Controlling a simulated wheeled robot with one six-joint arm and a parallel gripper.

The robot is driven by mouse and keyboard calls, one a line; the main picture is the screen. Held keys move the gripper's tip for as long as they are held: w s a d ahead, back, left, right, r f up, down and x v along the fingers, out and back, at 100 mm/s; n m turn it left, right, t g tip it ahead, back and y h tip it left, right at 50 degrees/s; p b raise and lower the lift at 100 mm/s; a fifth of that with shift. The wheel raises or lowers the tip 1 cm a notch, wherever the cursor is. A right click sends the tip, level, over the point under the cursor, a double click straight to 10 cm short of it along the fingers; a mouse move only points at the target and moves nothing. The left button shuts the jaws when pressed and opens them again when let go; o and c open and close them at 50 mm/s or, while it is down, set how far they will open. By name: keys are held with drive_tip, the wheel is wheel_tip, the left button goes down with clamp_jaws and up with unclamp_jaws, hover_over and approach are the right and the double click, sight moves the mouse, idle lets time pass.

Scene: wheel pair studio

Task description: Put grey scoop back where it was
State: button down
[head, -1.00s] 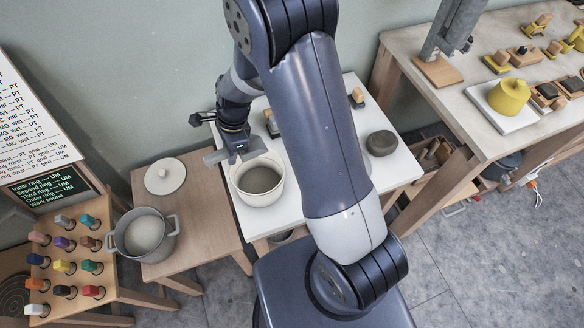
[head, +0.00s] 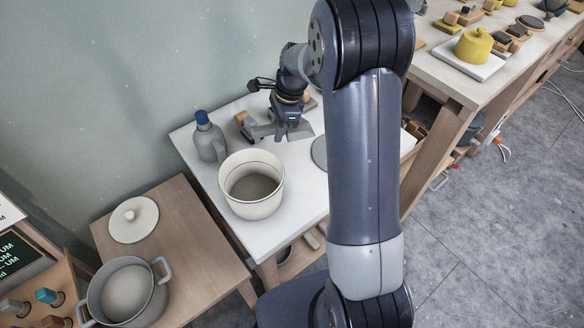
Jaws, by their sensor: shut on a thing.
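My gripper (head: 289,122) points down over the white table (head: 200,165), behind and to the right of the cream pot. It is shut on the grey scoop (head: 302,131), whose flat grey end shows just beside the jaws. The scoop is low over the table; I cannot tell whether it touches the top. The cream pot (head: 235,205) stands open with grey contents inside.
A grey bottle with a blue cap (head: 210,143) stands left of my gripper. A wooden block (head: 243,119) lies close beside the scoop. A grey round thing (head: 319,153) is partly behind my arm. A lidless grey pot (head: 150,305) and round lid (head: 133,219) are on the wooden table.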

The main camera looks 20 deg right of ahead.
sight(282, 161)
drive_tip(key=shift+d+f, duration=0.2)
drive_tip(key=shift+d, duration=0.1)
wheel_tip(282, 161, down, 10)
drive_tip(key=shift+d+r, duration=0.1)
drive_tip(key=shift+r, duration=0.05)
drive_tip(key=shift+f+b, duration=0.3)
drive_tip(key=shift+b, duration=0.05)
drive_tip(key=c, duration=1.2)
unclamp_jaws()
drive_tip(key=shift+r, duration=0.1)
drive_tip(key=v, duration=1.2)
drive_tip(key=shift+r, duration=0.2)
